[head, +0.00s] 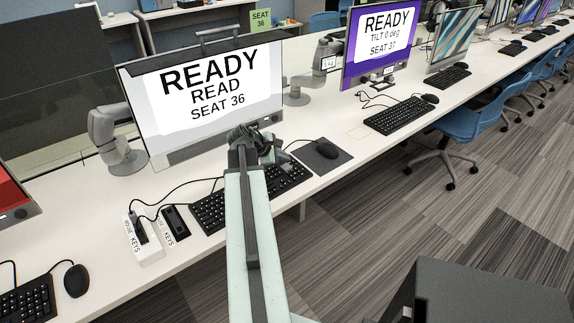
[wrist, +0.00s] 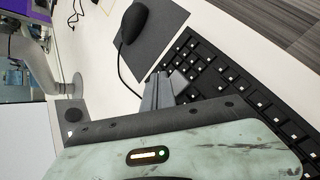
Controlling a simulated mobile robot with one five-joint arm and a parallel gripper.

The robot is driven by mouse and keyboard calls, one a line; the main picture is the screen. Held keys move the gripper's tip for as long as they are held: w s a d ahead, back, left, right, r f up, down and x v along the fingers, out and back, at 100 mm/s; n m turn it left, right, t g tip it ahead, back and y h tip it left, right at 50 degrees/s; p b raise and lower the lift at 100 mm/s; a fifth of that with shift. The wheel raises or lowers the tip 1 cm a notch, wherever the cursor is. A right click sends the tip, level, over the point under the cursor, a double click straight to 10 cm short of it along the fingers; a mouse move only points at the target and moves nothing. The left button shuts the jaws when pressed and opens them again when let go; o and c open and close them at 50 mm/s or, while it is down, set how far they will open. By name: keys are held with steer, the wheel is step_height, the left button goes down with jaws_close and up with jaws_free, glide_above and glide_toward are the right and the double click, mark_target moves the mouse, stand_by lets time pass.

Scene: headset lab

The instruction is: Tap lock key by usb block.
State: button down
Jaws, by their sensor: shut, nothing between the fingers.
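The black keyboard (head: 207,212) lies on the white desk below the seat 36 monitor. My arm hides its middle, and its key legends are too small to read, so I cannot pick out the lock key. The white usb block (head: 148,250), marked KEYS, stands left of the keyboard with a dark plug and cable at it. A black block (head: 175,223) stands between it and the keyboard. My gripper (head: 268,154) is shut and empty, over the keyboard's right half near the monitor. In the wrist view the shut fingers (wrist: 163,90) show beside the keyboard (wrist: 240,88).
The seat 36 monitor (head: 212,92) stands close behind my gripper. A black mouse (head: 327,149) lies on a dark pad (head: 316,160) right of the keyboard. Cables run across the desk by the blocks. Another keyboard (head: 28,304) and mouse (head: 76,280) lie at lower left.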

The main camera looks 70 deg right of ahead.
mark_target(284, 167)
step_height(284, 167, up, 4)
steer(key=p, duration=0.3)
steer(key=shift+r+p, duration=0.2)
steer(key=shift+p, duration=0.1)
steer(key=shift+f, duration=0.1)
